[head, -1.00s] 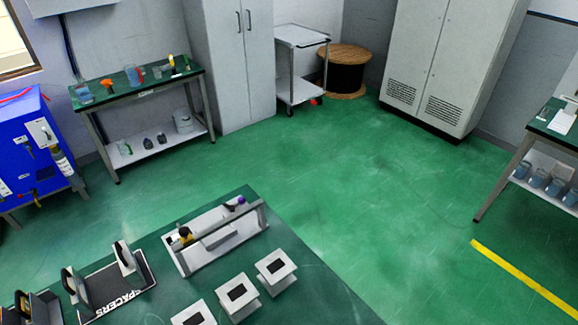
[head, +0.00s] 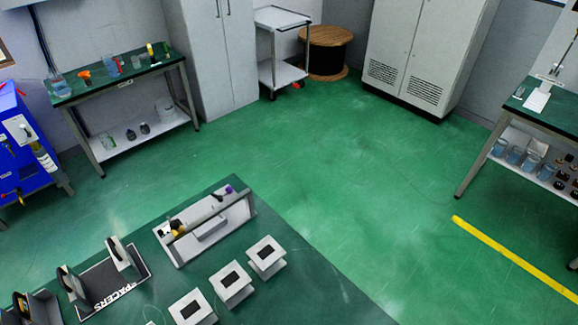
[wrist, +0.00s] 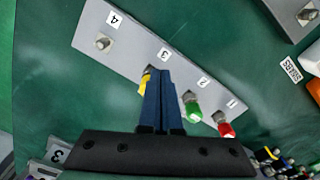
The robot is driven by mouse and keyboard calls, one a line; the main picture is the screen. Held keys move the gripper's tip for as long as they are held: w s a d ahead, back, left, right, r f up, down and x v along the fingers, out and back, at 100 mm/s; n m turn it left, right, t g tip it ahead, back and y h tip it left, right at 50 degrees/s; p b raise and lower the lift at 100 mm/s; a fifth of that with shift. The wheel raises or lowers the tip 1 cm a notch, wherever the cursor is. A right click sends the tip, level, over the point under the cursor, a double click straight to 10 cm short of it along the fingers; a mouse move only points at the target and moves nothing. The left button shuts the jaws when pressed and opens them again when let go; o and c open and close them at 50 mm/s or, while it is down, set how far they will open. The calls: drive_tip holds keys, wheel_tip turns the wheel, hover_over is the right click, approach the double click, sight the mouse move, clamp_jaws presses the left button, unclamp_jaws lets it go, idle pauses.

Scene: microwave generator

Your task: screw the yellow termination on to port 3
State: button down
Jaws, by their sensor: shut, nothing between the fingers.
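In the wrist view a grey panel (wrist: 130,48) carries ports labelled 4, 3, 2 and 1. The yellow termination (wrist: 144,86) is at port 3, below its label, and is partly hidden by my fingers. I cannot tell how far it is screwed on. My gripper (wrist: 163,76) has its blue fingers shut together, just right of the yellow piece, with nothing between them. A green termination (wrist: 192,109) is at port 2 and a red one (wrist: 224,128) at port 1. Port 4 (wrist: 103,44) is a bare metal connector. The head view does not show my gripper.
In the wrist view a cluster of small coloured parts (wrist: 270,156) lies at lower right. In the head view a green bench (head: 290,268) holds a grey tray (head: 182,262), white stands and a spacer rack (head: 112,290). Open green floor (head: 330,160) lies beyond.

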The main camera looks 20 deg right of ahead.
wheel_tip(320, 180, up, 2)
drive_tip(key=shift+r+p, duration=0.15)
drive_tip(key=shift+p, duration=0.45)
drive_tip(key=w+f+n+b, duration=0.1)
drive_tip(key=n+b, duration=0.1)
drive_tip(key=b, duration=0.2)
drive_tip(key=w+d+f+n+b, duration=0.1)
drive_tip(key=n+b, duration=0.1)
drive_tip(key=b, duration=0.2)
drive_tip(key=w+f+n+b, duration=0.1)
drive_tip(key=f+b, duration=0.1)
drive_tip(key=b, duration=0.2)
drive_tip(key=shift+w+d+n, duration=0.2)
drive_tip(key=shift+n, duration=0.2)
drive_tip(key=shift+f+b, duration=0.45)
drive_tip(key=shift+f, duration=0.6)
drive_tip(key=shift+s+a+p, duration=0.15)
drive_tip(key=shift+a+p, duration=0.25)
drive_tip(key=shift+p, duration=0.05)
